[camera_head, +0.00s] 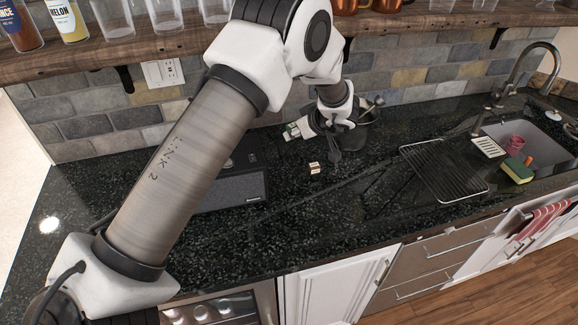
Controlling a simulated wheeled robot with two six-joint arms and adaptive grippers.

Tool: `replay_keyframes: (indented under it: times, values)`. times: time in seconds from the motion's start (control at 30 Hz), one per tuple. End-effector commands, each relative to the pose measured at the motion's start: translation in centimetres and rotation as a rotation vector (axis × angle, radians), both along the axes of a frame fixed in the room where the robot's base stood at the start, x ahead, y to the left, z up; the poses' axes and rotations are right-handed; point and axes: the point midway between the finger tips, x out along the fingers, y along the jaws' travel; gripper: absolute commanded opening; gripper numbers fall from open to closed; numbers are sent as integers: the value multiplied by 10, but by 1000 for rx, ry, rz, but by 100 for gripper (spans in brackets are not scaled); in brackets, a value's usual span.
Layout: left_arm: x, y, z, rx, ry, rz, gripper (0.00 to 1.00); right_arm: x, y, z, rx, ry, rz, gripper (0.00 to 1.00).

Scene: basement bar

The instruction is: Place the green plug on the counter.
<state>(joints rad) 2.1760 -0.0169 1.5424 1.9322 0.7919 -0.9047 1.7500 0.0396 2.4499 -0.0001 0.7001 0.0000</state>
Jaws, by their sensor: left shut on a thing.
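My left gripper (334,156) hangs low over the back of the dark counter (300,228), with its dark fingers pointing down. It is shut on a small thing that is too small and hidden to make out. My right gripper is not in view.
A dark speaker (232,190) stands left of the gripper, partly behind my arm. A wire rack (443,172) and a sink (550,150) with a sponge (517,171) are at right. The front middle counter is clear.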

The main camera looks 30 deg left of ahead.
Motion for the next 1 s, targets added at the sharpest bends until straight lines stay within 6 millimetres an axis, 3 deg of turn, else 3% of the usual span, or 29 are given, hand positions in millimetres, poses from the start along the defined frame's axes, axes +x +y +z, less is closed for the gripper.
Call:
replay_keyframes:
  times: [0.2, 0.4, 0.53, 1.0]
  values:
    - [0, 0, -43, 1, 2, -2, 0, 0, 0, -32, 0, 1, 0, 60]
    - [0, 0, -70, 0, 1, -1, 0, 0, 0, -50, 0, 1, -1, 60]
    - [0, 0, -84, 1, 3, -1, 0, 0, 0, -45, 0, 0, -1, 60]
    - [0, 0, -166, 0, 1, -1, 0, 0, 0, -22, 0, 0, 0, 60]
